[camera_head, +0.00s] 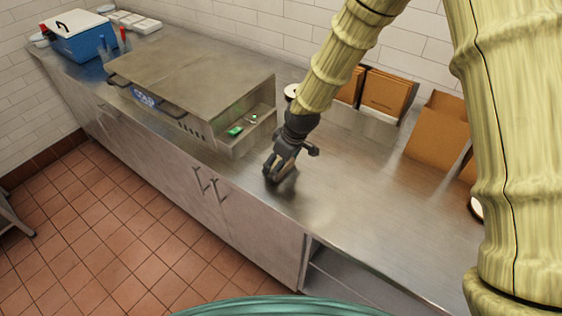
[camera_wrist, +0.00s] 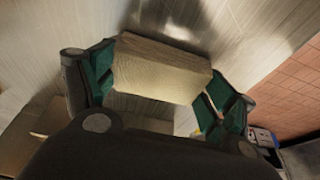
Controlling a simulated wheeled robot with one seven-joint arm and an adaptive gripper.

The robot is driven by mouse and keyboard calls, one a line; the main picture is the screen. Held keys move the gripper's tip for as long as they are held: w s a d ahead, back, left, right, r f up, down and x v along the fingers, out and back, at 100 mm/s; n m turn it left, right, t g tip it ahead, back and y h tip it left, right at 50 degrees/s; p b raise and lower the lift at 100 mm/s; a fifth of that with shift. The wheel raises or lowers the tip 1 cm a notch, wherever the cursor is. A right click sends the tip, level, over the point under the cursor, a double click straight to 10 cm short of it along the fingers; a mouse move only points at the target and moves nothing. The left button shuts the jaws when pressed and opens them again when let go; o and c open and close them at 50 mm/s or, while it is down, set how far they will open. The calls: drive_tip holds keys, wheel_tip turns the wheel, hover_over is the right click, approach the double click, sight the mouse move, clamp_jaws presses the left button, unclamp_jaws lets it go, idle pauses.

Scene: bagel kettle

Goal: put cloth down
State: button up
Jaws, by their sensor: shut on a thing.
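My gripper (camera_head: 279,174) is low over the metal counter, to the right of the boxy metal unit. In the wrist view my gripper (camera_wrist: 158,88) has its dark, green-padded fingers on both sides of a folded tan cloth (camera_wrist: 160,70). The cloth is block-shaped and held between the fingers. In the head view the cloth is mostly hidden by the gripper and hard to make out. I cannot tell whether it touches the counter.
The metal counter (camera_head: 345,200) is bare around and right of my gripper. The metal unit (camera_head: 190,75), with a green item (camera_head: 235,131) in its open side, stands left. Brown boxes (camera_head: 437,135) stand along the wall. A blue cooler (camera_head: 85,42) is far left.

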drive_tip(key=o, duration=1)
drive_tip(key=shift+f, duration=0.1)
drive_tip(key=shift+o, duration=0.2)
drive_tip(key=b+v, duration=0.2)
drive_tip(key=v, duration=1)
drive_tip(key=shift+b, duration=0.4)
drive_tip(key=shift+d, duration=0.1)
